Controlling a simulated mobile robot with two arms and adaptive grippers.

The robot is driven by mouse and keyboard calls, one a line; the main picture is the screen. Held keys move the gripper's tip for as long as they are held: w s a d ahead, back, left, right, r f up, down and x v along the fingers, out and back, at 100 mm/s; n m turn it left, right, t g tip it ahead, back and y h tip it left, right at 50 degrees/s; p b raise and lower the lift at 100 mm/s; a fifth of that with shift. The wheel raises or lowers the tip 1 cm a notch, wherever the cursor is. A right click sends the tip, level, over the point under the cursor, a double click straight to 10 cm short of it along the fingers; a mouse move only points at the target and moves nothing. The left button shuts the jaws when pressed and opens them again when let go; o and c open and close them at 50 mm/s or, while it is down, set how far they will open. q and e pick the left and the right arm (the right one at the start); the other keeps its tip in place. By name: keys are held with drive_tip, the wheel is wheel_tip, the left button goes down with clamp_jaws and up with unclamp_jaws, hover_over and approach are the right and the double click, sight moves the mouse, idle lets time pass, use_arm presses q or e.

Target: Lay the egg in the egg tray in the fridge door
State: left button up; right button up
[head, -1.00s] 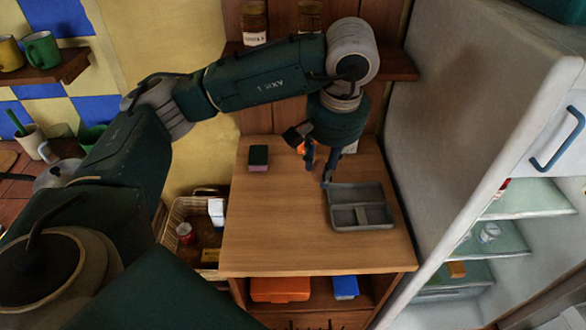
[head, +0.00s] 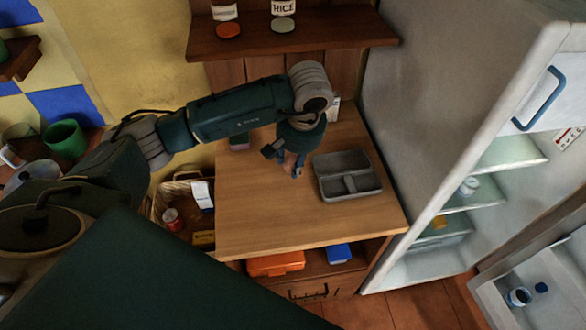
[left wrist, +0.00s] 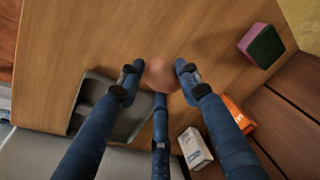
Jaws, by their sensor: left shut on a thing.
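My left gripper (head: 296,172) is over the wooden counter, shut on a pinkish-brown egg. In the left wrist view the egg (left wrist: 161,74) sits between the fingertips, above the bare wood. In the head view the fingers mostly hide it. The fridge (head: 455,110) stands open at the right, its lit shelves showing. Part of its door (head: 500,306), with a white bin, shows at the bottom right. I cannot make out an egg tray there. My right gripper is not in view.
A grey divided tray (head: 347,196) lies on the counter just right of the gripper. A sponge (head: 239,144) and a white box (left wrist: 194,146) are near the back. A wall shelf (head: 290,42) with jars hangs above. The counter's front is clear.

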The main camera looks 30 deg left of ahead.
use_arm(q)
drive_tip(key=shift+d+f+p, duration=0.1)
drive_tip(key=shift+f+p, duration=0.45)
drive_tip(key=shift+f, duration=2.1)
drive_tip(key=shift+f, duration=0.15)
drive_tip(key=o, duration=0.8)
